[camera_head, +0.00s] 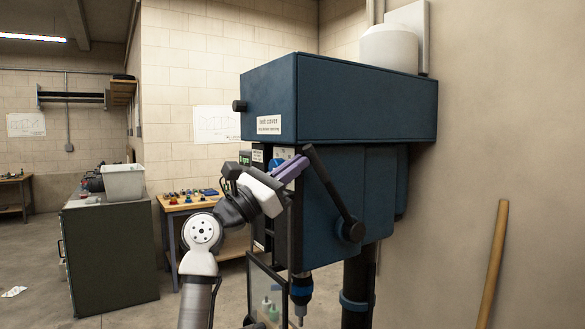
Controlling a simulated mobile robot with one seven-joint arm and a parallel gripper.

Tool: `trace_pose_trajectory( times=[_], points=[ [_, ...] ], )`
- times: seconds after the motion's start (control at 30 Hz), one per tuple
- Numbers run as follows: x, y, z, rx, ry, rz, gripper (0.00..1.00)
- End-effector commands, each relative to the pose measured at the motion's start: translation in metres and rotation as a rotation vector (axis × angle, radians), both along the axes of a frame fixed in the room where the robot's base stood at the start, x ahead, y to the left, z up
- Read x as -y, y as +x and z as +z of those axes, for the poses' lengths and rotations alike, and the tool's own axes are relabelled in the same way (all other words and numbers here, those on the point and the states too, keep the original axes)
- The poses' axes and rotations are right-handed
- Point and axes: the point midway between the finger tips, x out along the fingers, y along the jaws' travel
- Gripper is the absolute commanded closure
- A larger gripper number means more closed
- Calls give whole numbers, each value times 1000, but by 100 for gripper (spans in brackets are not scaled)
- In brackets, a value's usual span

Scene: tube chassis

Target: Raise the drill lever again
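The blue drill press (345,100) stands against the wall at the right. Its black drill lever (332,188) runs from a round hub (350,229) on the machine's side up and left to a thick end. My gripper (296,168), with purple fingers, is beside the lever's upper end, just to its left in the picture. The fingers look close together, but I cannot tell whether they are open or shut, or whether they touch the lever. The drill chuck (301,290) points down below the head.
A clear guard panel (265,285) hangs by the chuck. A wooden pole (493,263) leans on the right wall. At the left stand a dark cabinet (110,255) with a grey bin (123,182) and a wooden workbench (185,207). Floor at the far left is mostly clear.

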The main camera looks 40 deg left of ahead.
Motion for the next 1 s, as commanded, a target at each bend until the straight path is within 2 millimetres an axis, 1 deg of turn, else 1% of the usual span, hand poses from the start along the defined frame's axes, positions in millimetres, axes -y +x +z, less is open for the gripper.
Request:
trace_pose_trajectory(
  times=[0.03,0.2,0.73,0.87,0.97,1.0],
  points=[
    [5,4,8,-12,8,-4,100],
    [8,6,14,-37,18,-7,100],
    [10,7,14,-46,22,-12,100],
    [6,0,8,-46,21,-10,100],
    [-1,-14,-2,-46,20,-8,100],
    [-5,-22,-7,-45,18,-7,100]
  ],
)
